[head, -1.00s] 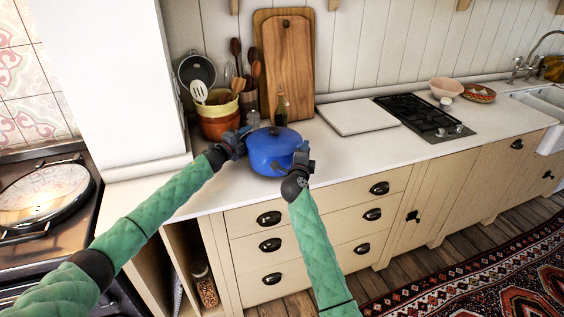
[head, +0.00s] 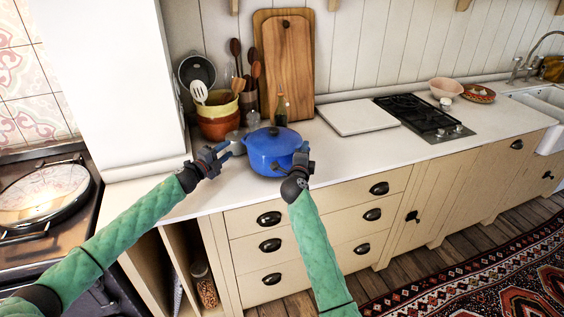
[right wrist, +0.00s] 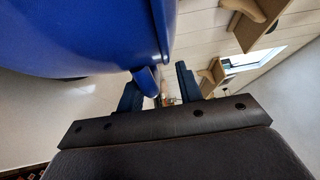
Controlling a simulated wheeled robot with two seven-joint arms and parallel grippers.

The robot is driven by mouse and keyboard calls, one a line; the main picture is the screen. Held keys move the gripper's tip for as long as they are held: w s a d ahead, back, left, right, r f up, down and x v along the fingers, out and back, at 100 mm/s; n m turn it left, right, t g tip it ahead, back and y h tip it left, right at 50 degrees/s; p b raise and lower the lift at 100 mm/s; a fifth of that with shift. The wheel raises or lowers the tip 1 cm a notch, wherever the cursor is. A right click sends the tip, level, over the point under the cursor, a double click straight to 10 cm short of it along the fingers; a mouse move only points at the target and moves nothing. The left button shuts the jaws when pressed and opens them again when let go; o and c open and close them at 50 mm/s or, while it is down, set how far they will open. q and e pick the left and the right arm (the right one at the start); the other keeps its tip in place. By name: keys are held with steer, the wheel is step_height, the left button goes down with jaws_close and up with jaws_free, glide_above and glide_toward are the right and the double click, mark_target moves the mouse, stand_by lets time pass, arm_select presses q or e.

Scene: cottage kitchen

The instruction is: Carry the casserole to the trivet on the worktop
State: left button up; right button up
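The blue casserole (head: 268,153), lid on, stands upright on the worktop (head: 350,152) in front of the wooden boards. It fills the upper left of the right wrist view (right wrist: 90,35). My left gripper (head: 222,154) is open and empty, just left of the casserole and apart from it. My right gripper (head: 302,155) is at the casserole's right handle. In the right wrist view its fingers are spread, with the blue handle (right wrist: 147,80) by the left finger and a gap to the other. I cannot make out the trivet; the casserole may hide it.
A utensil crock (head: 217,123) and a glass jar (head: 236,141) stand behind my left gripper. Wooden boards (head: 287,65) and a bottle (head: 281,107) are behind the casserole. A white board (head: 357,116) and hob (head: 424,116) lie to the right. The front worktop is clear.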

steer(key=v, duration=1.1)
steer(key=shift+s, duration=0.35)
arm_select(q)
steer(key=shift+f, duration=0.1)
arm_select(e)
steer(key=shift+a+f, duration=0.1)
steer(key=shift+f, duration=0.05)
